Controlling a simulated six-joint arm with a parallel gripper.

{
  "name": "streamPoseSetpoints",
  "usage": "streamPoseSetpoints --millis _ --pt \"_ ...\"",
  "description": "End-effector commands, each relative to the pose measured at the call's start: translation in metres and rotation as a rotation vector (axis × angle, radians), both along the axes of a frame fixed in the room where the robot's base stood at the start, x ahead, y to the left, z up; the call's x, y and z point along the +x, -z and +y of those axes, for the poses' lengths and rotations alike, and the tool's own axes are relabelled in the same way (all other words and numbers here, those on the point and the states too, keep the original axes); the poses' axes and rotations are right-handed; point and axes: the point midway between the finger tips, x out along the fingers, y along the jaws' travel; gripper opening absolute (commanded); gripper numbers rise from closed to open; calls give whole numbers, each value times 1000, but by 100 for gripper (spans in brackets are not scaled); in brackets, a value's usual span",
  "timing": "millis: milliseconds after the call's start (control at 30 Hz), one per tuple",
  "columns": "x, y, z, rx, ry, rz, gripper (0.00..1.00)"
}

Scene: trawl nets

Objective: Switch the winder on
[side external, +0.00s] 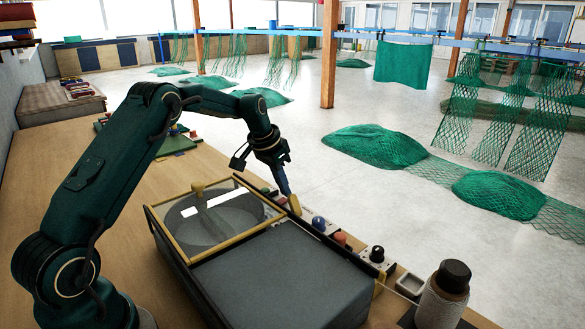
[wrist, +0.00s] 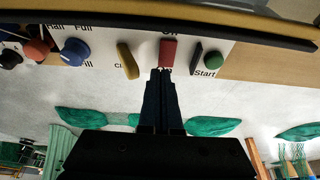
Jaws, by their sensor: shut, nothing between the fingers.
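The winder is a dark grey box (side external: 290,270) with a yellow-framed clear lid (side external: 180,250), lid down, on the wooden bench. A red switch (wrist: 169,53) sits on its white front panel (wrist: 105,55), below a label that is partly hidden and seems to read "On". My gripper (wrist: 161,73) is shut and empty, its tips just at the lower edge of the red switch; I cannot tell whether they touch. In the side view my gripper (side external: 288,194) points down at the panel and largely hides that switch.
Beside the switch are a yellow lever (wrist: 128,61), a blue knob (wrist: 74,52), a red knob (wrist: 37,50), a black knob (wrist: 10,58) and a green button (wrist: 214,60) marked "Start". Green nets (side external: 373,146) lie beyond.

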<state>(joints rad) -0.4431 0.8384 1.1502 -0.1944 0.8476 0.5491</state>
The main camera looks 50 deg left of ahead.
Motion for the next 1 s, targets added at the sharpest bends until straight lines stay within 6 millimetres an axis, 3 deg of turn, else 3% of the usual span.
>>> streamPoseSetpoints --millis 200,1000 --pt "2 12 0 1 0 0 0" --pt "0 16 0 0 0 0 0"
